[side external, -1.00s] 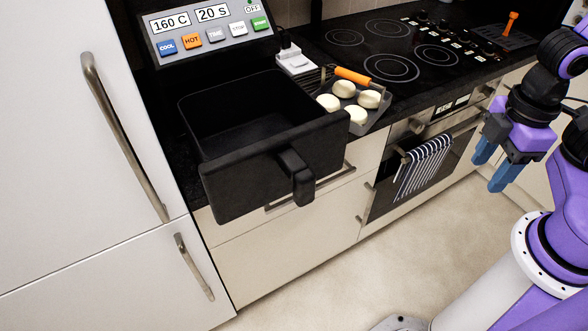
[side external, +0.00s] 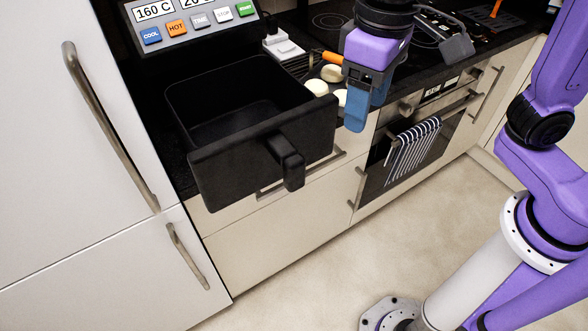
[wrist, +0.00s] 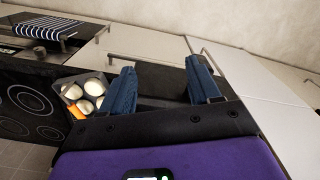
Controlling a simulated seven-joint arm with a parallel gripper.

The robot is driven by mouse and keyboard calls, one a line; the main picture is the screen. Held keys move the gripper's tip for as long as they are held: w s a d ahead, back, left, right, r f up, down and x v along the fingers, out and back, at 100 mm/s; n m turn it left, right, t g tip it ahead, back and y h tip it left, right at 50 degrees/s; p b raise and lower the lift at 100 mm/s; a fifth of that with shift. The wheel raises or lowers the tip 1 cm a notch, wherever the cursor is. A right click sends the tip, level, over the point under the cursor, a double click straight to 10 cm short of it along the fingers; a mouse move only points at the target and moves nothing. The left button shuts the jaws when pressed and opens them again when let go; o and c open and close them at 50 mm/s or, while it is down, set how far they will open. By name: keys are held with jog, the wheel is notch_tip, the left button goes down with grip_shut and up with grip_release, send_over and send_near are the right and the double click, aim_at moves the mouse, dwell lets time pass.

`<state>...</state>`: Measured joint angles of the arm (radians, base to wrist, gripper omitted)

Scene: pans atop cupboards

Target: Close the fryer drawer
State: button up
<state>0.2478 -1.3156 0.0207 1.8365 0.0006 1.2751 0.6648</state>
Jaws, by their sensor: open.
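The black fryer drawer (side external: 236,172) is pulled far out of the fryer, whose control panel (side external: 195,18) shows above it in the side external view. The drawer is empty, and its handle (side external: 288,162) sticks out from its front. My gripper (side external: 357,112) points downward to the right of the drawer, apart from the handle. It also shows in the wrist view (wrist: 159,65), with two blue fingers spread and empty. A dark shape (wrist: 162,80) between the fingers in the wrist view appears to be part of the drawer.
A tray with several pale round buns (side external: 331,73) sits on the counter behind my gripper, partly hidden. The stove (wrist: 28,100) with a striped towel (side external: 413,148) lies to the right. A tall white cabinet (side external: 110,60) stands left. The floor in front is clear.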

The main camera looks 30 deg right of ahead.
aim_at(294, 173)
jog(key=w+a+r+m, duration=0.4)
jog(key=a+m, duration=0.1)
jog(key=a, duration=0.5)
jog(key=f, duration=1.7)
jog(key=shift+s+d+f, duration=0.15)
jog(key=shift+s+d, duration=0.05)
jog(key=shift+d, duration=0.05)
grip_shut()
jog(key=w, duration=2.6)
grip_release()
jog(key=shift+s, duration=0.15)
notch_tip(294, 173, up, 8)
jog(key=shift+f, duration=0.15)
